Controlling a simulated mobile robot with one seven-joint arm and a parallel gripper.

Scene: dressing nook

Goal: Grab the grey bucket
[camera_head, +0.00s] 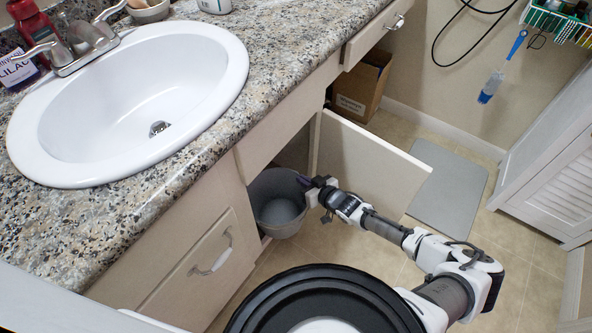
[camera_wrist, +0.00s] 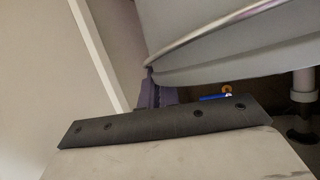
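The grey bucket (camera_head: 279,207) stands at the opening of the cabinet under the sink, its open mouth facing up. My gripper (camera_head: 309,183) is at the right side of its rim. In the wrist view the bucket (camera_wrist: 235,45) fills the upper right, with its pale rim running across it. My purple-grey fingers (camera_wrist: 152,90) show close together at the bucket's near edge and look shut on it.
The open cabinet door (camera_head: 365,163) stands just behind my arm. The sink counter (camera_head: 215,120) overhangs the bucket. A cardboard box (camera_head: 358,88) stands beyond the door. A grey mat (camera_head: 448,187) lies on the floor at right, and a white louvred cabinet (camera_head: 560,170) stands beyond it.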

